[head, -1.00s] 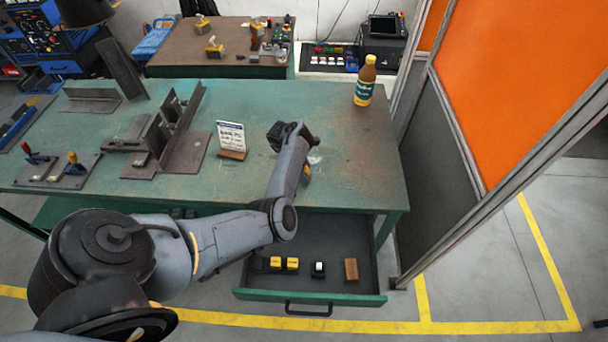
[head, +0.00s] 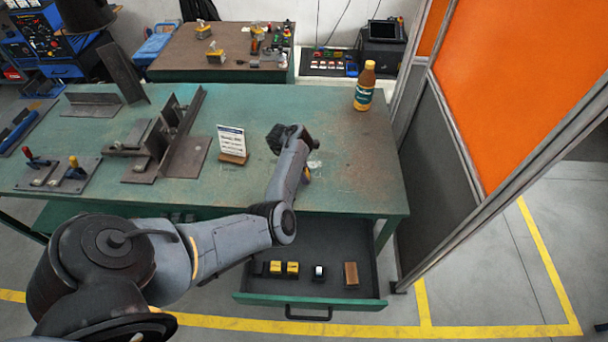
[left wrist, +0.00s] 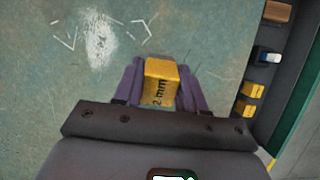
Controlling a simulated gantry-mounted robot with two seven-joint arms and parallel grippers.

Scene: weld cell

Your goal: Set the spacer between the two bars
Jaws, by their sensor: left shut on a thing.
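My left gripper (left wrist: 160,82) is shut on a yellow spacer (left wrist: 161,88) marked "2 mm", held between its purple fingers above the green table. In the head view the forearm hides most of this gripper and the spacer. Dark steel bars (head: 184,128) stand together on a plate at the left of the table, well left of the gripper. I cannot tell exactly which two make the pair, and the gap between them is not clear. My right gripper is not in view.
An open drawer (head: 335,285) below the table's front edge holds yellow blocks (head: 292,268), a black-and-white block and a brown block (head: 351,275). A small sign (head: 231,141) stands between the gripper and the bars. A bottle (head: 364,88) stands at the back right.

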